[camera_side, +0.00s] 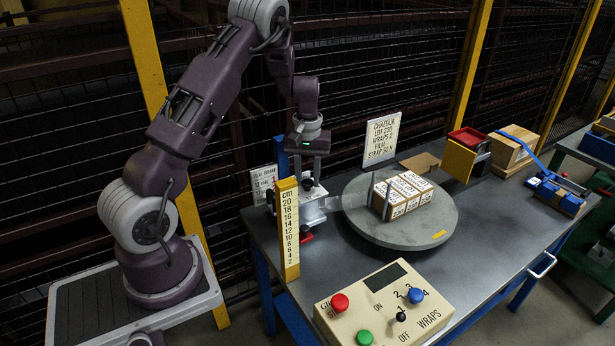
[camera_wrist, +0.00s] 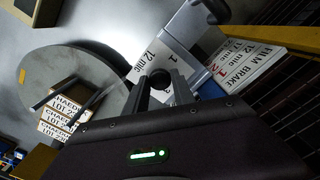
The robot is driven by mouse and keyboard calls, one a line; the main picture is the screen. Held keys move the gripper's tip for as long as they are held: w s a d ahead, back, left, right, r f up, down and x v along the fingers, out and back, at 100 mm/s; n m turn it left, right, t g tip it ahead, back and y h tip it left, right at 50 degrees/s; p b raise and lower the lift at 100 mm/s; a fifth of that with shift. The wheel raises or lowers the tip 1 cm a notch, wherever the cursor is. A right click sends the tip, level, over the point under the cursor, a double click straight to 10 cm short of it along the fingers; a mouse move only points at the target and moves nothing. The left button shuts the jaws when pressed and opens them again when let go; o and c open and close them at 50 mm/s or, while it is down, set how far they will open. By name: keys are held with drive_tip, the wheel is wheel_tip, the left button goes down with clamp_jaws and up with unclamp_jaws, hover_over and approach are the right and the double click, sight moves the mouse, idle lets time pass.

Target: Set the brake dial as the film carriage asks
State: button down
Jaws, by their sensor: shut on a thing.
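The film carriage (camera_side: 318,208) is a pale metal block beside the turntable, with clear film running to the boxes. Its white label (camera_wrist: 147,62) reads "12 mic" in the wrist view, with a "1" near it. My gripper (camera_side: 309,184) points down over the carriage. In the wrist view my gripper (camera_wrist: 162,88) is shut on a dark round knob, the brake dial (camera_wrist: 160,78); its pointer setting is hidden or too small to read. A white FILM BRAKE card (camera_side: 263,184) stands behind; it also shows in the wrist view (camera_wrist: 240,62), with mic values and red numbers.
A grey turntable (camera_side: 425,234) carries several labelled boxes (camera_side: 404,193). A yellow cm scale (camera_side: 289,230) stands close by my gripper. A control box (camera_side: 385,308) with buttons sits in front.

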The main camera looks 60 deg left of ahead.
sight(308, 181)
drive_tip(key=n, duration=0.4)
drive_tip(key=shift+n, duration=0.3)
drive_tip(key=n, duration=0.3)
drive_tip(key=shift+n, duration=0.4)
drive_tip(key=n, duration=0.4)
drive_tip(key=shift+n, duration=2)
drive_tip(key=c, duration=1.1)
unclamp_jaws()
drive_tip(key=shift+o, duration=0.2)
wheel_tip(308, 181, up, 7)
drive_tip(key=shift+r, duration=0.1)
